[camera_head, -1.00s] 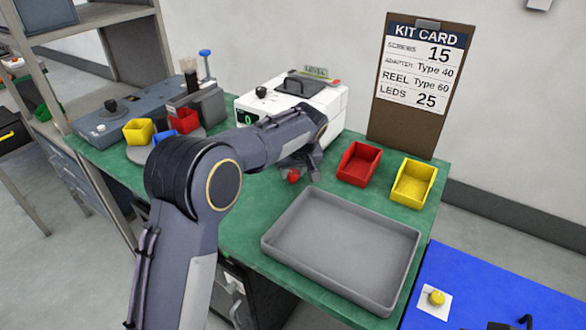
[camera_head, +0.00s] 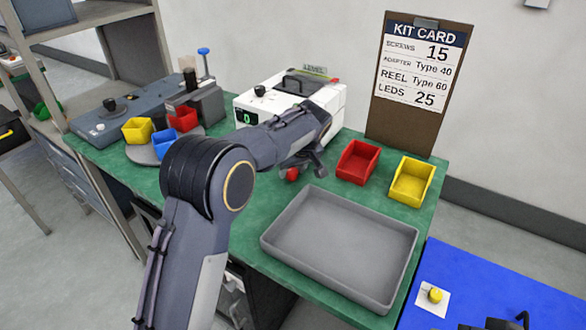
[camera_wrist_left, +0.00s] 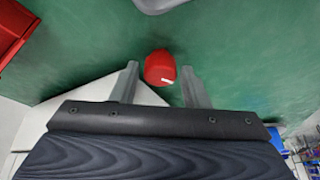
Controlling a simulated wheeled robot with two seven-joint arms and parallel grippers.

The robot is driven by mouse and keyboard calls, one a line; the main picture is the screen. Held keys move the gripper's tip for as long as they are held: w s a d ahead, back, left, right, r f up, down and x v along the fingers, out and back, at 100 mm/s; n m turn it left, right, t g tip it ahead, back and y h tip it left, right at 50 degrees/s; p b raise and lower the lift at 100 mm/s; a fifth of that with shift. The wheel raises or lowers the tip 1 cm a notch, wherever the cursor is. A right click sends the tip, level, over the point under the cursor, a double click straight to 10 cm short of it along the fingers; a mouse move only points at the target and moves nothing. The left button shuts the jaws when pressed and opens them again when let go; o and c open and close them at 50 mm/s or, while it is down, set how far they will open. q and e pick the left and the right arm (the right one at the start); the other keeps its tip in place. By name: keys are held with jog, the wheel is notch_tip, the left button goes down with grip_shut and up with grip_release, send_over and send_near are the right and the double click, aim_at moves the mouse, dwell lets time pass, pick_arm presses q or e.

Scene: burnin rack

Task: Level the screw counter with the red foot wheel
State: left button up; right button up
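The screw counter (camera_head: 300,100) is a white box with a dark handle on top, a green 0 on its display (camera_head: 246,118) and a LEVEL strip (camera_head: 314,71) at its back edge. My left arm covers part of its front. The red foot wheel (camera_head: 292,174) shows low by its front right corner. In the left wrist view the wheel (camera_wrist_left: 160,68) sits between the two fingers of my left gripper (camera_wrist_left: 160,72), with a small gap on each side. The gripper (camera_head: 308,168) is open. The strip's reading is too small to tell.
A grey tray (camera_head: 270,242) fills the front of the green bench. A red bin (camera_head: 357,162) and a yellow bin (camera_head: 411,182) stand right of the counter. A turntable (camera_head: 142,155) with small bins is at left. The kit card board (camera_head: 400,125) stands behind.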

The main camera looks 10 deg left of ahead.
pick_arm(q)
jog(key=v, duration=0.7)
jog(key=shift+r, duration=0.35)
jog(key=shift+s, duration=0.15)
jog(key=s+a+r+m+h+p, duration=0.1)
jog(key=s+a+r+h, duration=0.15)
jog(key=s+a, duration=0.45)
jog(key=s+a+r+m+h+p, duration=0.1)
jog(key=s+a+r+h+p, duration=0.15)
jog(key=s+a, duration=0.45)
jog(key=s+d+f+m+t, duration=0.1)
jog(key=s, duration=1.1)
jog(key=s+d+f+m+t+h+p, duration=0.1)
jog(key=s+d+f+m, duration=0.1)
jog(key=s, duration=1)
jog(key=shift+d+f+h, duration=0.25)
jog(key=shift+f+h, duration=0.05)
